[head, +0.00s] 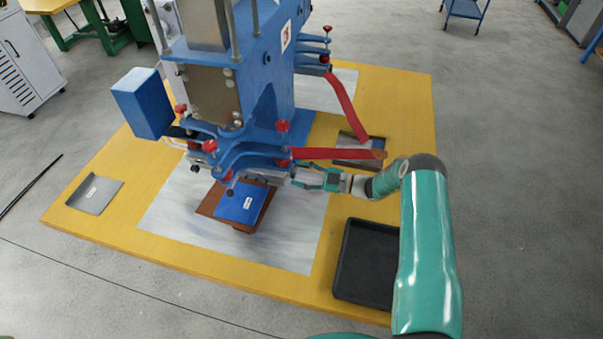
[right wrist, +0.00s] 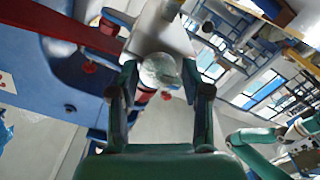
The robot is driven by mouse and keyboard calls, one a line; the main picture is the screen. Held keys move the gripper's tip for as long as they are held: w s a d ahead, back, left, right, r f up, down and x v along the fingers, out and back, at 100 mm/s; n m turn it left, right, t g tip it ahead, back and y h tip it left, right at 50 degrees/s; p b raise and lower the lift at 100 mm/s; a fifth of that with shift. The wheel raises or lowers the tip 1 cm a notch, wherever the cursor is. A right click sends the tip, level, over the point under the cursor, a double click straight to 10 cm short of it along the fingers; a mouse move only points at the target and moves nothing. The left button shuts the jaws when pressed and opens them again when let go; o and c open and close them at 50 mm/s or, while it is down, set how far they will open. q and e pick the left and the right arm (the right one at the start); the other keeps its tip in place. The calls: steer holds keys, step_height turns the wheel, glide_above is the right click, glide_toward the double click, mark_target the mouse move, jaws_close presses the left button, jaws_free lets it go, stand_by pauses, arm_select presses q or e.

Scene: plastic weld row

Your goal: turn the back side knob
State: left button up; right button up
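A blue machine (head: 270,85) carries several red knobs on its arms. Two sit at the far right, an upper one (head: 327,28) and a lower one (head: 324,59). Others sit at the near side, such as one knob (head: 283,125) above another (head: 284,163). I cannot tell which is the back side knob. My right gripper (head: 303,178) is beside the lower near arms, close to the red bar. In the right wrist view its fingers (right wrist: 161,85) are apart, with a round shiny grey thing (right wrist: 160,70) in line between them. Contact is not visible. My left gripper is not in view.
Red bars (head: 335,154) stick out to the right, just above my right gripper. A black tray (head: 366,263) lies on the yellow table (head: 190,260) at the right. A blue plate (head: 242,202) lies on a brown block below the machine. A grey plate (head: 95,194) lies left.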

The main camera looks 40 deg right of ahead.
steer(key=shift+o, duration=1.2)
steer(key=shift+s+f, duration=0.1)
steer(key=shift+f, duration=0.1)
steer(key=shift+o, duration=0.3)
steer(key=shift+r, duration=0.15)
steer(key=v, duration=0.7)
steer(key=shift+s+d, duration=0.15)
